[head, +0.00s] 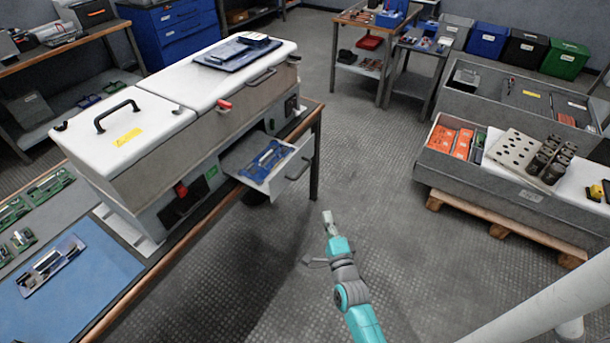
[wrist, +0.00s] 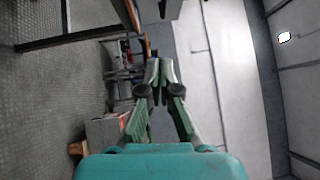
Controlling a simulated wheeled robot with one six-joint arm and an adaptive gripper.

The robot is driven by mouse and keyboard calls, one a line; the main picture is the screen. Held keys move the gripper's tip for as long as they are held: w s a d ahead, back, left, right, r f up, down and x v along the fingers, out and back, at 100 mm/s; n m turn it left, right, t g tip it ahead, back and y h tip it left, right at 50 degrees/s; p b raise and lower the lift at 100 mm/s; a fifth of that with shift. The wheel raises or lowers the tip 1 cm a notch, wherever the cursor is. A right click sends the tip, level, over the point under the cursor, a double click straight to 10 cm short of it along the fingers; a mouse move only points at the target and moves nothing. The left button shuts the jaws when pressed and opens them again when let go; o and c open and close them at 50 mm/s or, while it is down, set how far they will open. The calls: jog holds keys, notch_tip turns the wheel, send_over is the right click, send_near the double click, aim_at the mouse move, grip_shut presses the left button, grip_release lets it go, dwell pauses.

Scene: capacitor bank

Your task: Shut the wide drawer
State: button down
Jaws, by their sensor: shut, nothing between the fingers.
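The wide drawer (head: 291,181) stands pulled out from the right part of the white-lidded grey cabinet (head: 160,140) in the head view. It has a pale front with a dark handle (head: 300,169), and a blue item (head: 264,160) lies inside it. My gripper (head: 327,216) is in the air over the floor, in front and to the lower right of the drawer in the picture, apart from it. In the wrist view my gripper (wrist: 159,65) has its fingertips together, with nothing between them. I cannot make out the drawer clearly in the wrist view.
The cabinet stands on a workbench (head: 318,125) with a brown edge and dark legs. A blue mat (head: 90,285) lies at the lower left. A grey crate (head: 500,196) on a pallet stands at the right. The floor between is clear.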

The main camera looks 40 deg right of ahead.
jog(key=a+x, duration=0.1)
jog(key=x, duration=1.4)
jog(key=shift+w+a+r+m, duration=0.35)
jog(key=shift+w+m, duration=0.05)
jog(key=shift+w, duration=0.05)
jog(key=shift+w, duration=0.1)
